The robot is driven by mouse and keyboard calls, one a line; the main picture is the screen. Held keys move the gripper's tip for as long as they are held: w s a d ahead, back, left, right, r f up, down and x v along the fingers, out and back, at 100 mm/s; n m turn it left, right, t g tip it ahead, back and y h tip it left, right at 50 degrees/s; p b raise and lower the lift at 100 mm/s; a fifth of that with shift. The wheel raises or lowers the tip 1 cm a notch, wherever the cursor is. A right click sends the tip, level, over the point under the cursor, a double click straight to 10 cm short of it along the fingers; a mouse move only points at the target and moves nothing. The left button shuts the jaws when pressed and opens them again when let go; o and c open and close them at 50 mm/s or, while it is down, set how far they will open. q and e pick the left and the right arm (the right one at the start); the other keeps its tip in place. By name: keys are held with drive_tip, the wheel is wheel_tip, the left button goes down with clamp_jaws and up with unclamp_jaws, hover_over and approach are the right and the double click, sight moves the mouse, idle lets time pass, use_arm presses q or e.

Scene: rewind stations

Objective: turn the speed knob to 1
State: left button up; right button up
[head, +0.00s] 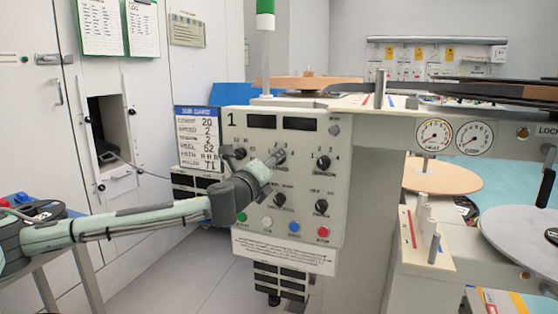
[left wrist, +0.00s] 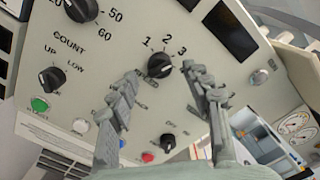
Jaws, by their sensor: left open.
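The control panel (head: 300,120) is pale, with two dark displays and several black knobs. In the left wrist view, a black knob (left wrist: 160,65) has 1, 2 and 3 around its top; its white mark slants up and right, seemingly toward 3. Its name label is hidden. My left gripper (head: 277,157) is in front of this knob in the head view, largely covering it. In the left wrist view, the open fingers of my left gripper (left wrist: 160,82) stand on either side of the knob. I cannot tell whether they touch it. My right gripper is not in view.
Another numbered knob (head: 323,162) sits right of my left gripper. Below are more knobs and a row with a green button (head: 241,217), a white one, a blue one (head: 294,227) and a red one (head: 323,232). A job card (head: 198,138) hangs left of the panel.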

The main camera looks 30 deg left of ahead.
use_arm(q)
drive_tip(key=x, duration=0.2)
drive_tip(key=shift+w, duration=0.3)
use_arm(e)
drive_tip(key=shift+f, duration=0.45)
use_arm(q)
drive_tip(key=c, duration=1.1)
